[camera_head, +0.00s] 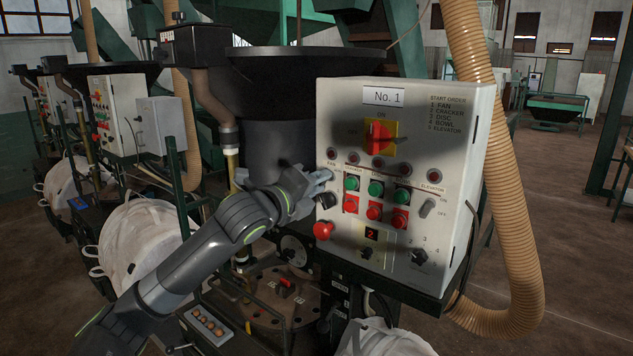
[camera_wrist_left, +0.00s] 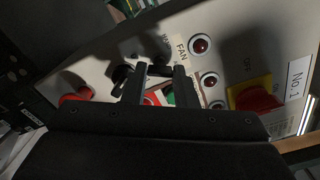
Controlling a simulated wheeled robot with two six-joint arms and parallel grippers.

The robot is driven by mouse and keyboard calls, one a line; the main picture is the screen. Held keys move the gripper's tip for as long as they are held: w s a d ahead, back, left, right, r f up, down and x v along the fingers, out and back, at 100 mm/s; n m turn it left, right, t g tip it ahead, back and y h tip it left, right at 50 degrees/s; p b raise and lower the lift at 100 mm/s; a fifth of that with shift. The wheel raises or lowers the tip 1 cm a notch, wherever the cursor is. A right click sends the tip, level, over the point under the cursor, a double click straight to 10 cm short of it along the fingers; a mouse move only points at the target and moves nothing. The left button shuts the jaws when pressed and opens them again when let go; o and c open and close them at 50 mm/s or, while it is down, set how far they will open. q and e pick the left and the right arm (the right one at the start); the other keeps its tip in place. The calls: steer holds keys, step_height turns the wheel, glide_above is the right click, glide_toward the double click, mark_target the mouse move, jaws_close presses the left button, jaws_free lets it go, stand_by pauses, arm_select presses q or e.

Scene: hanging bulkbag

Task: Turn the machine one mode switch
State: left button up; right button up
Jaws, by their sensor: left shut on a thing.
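The machine one panel is the white control box (camera_head: 447,125) marked No. 1. Its front carries lamps, green and red buttons and several knobs. My left gripper (camera_head: 321,184) reaches the left edge of the panel front, below the FAN lamp. In the left wrist view, its two dark fingers (camera_wrist_left: 160,78) are at the panel face, shut on a small black knob that the fingers mostly hide. I take it for the mode switch; its angle cannot be read. A black knob (camera_wrist_left: 122,75) shows right beside the fingers. My right gripper is not in view.
A red knob (camera_head: 323,230) sits below my left gripper. A red switch on a yellow plate (camera_head: 380,138) is at the panel's upper middle. A black selector (camera_head: 418,256) is at lower right. A ribbed tan hose (camera_head: 524,230) runs along the panel's right side.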

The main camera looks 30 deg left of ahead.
arm_select(q)
steer(key=shift+m, duration=0.3)
steer(key=o, duration=1)
steer(key=shift+f, duration=0.1)
